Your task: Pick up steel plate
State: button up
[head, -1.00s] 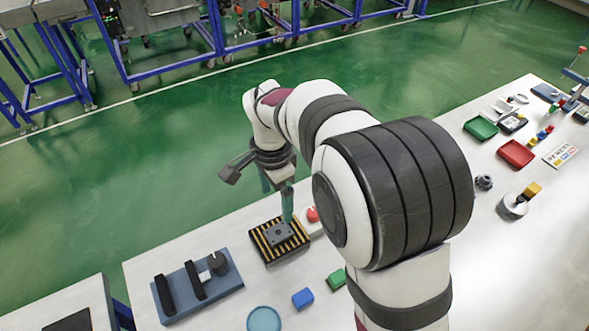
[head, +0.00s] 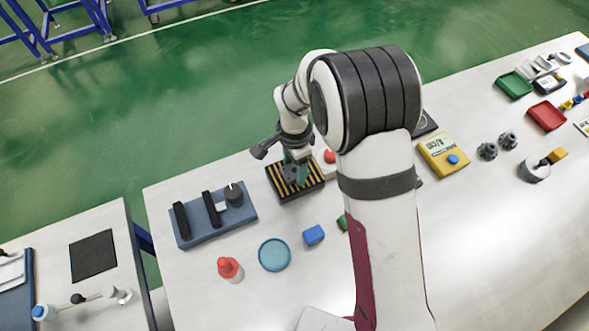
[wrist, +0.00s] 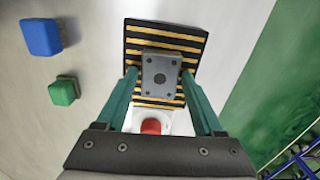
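The steel plate (wrist: 160,75) is a small grey plate with dark holes. It lies on a black-and-yellow striped pad (wrist: 166,38) on the white table. In the head view the plate (head: 289,172) is partly hidden by my gripper (head: 297,173). In the wrist view my gripper (wrist: 159,74) has its two teal fingers on the left and right sides of the plate. The fingers are apart, with a narrow gap showing on each side of the plate. Finger contact with the pad cannot be told.
A red button on a white base (head: 329,157) stands close beside the pad. A blue fixture with black uprights (head: 216,222) is left of it. A blue block (head: 314,235), teal disc (head: 274,255) and red-topped piece (head: 230,269) lie in front. A yellow box (head: 443,155) is right.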

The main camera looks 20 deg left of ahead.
grip_shut()
jog(key=shift+r, duration=0.15)
